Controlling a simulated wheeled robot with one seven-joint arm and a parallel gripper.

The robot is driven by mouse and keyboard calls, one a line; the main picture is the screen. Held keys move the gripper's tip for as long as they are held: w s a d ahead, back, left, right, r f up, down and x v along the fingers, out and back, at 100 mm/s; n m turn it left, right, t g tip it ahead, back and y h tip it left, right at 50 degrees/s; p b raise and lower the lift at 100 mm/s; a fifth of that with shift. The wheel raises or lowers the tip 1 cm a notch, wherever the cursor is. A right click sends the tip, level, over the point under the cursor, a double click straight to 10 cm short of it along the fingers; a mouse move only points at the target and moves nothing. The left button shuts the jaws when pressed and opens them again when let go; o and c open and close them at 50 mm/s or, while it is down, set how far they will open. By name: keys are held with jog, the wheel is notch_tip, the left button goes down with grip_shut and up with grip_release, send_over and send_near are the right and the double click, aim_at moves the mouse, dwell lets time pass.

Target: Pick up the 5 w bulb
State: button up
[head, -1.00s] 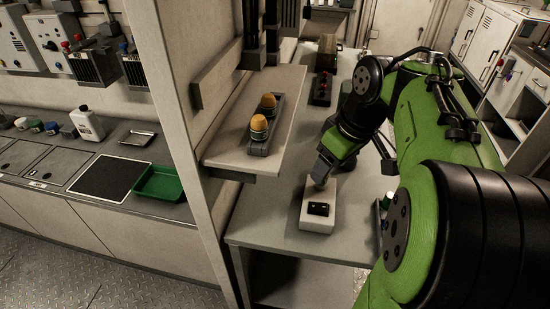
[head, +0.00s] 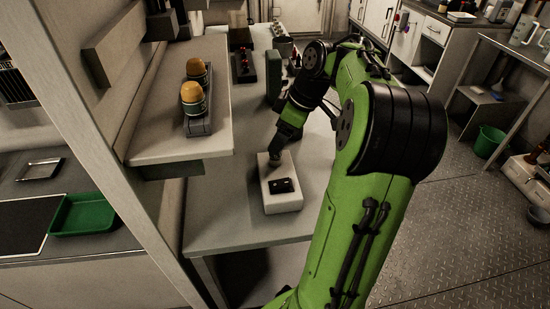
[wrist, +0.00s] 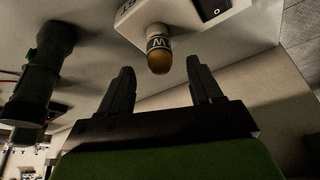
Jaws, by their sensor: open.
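A bulb with an amber tip and a dark band bearing a "W" (wrist: 159,50) sticks out of a white box (wrist: 185,22) in the wrist view. Any number before the W is not readable. In the head view the white box (head: 284,203) lies on the grey bench, and I cannot make out this bulb there. My gripper (wrist: 161,66) is open, its fingertips either side of the bulb's tip in the picture; contact is not visible. In the head view my gripper (head: 276,157) is at the box's far end. Two more amber-topped bulbs (head: 192,98) stand in a dark holder on the shelf.
The pale shelf (head: 165,145) is left of my arm, above the bench (head: 225,228). A black block with red parts (head: 243,66) stands farther back on the bench. A dark cylinder (wrist: 40,75) is at left in the wrist view. Floor (head: 450,235) at right is open.

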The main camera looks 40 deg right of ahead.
jog(key=b+x, duration=0.2)
jog(key=x, duration=0.3)
jog(key=shift+s+b, duration=0.15)
jog(key=shift+b, duration=0.15)
jog(key=shift+r, duration=0.1)
jog(key=shift+r, duration=0.1)
grip_shut()
